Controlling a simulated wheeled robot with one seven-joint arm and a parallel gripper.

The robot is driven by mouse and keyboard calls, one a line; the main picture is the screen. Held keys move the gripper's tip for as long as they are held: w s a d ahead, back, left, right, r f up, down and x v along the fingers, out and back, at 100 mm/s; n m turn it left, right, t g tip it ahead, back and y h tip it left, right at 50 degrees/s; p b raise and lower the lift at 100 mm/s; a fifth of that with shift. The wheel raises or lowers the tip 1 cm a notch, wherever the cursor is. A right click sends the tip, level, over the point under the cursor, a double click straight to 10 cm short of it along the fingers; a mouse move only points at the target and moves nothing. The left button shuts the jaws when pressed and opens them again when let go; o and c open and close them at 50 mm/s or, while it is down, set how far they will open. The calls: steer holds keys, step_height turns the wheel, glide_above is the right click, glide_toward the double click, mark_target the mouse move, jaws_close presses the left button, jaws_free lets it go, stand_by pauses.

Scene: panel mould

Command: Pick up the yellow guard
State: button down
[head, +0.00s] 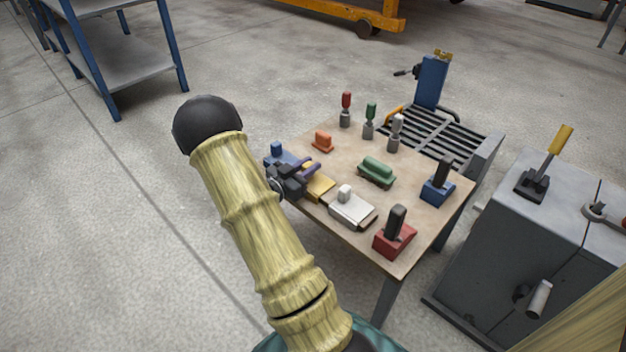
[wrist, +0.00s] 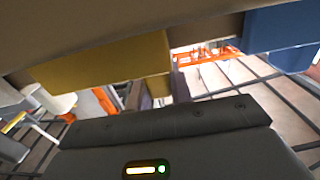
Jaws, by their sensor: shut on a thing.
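The yellow guard (head: 319,186) is a flat yellow block at the left edge of the wooden table, between a blue guard and a white guard. My gripper (head: 307,172) is at its left end, and its dark fingers are closed on the guard. In the wrist view the guard (wrist: 100,68) shows large, with a narrow yellow part between the fingers (wrist: 161,92). My gripper hides part of the guard. I cannot tell whether the guard touches the table.
The blue guard (head: 278,154) is close behind my gripper; the white guard (head: 350,207) is close in front. An orange piece (head: 323,141), a green guard (head: 376,172), upright handles and red and blue switches stand on the table (head: 335,160). A grey cabinet (head: 540,240) is at right.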

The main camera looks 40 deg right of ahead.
step_height(320, 180, up, 10)
steer(key=p, duration=0.7)
stand_by(0.4)
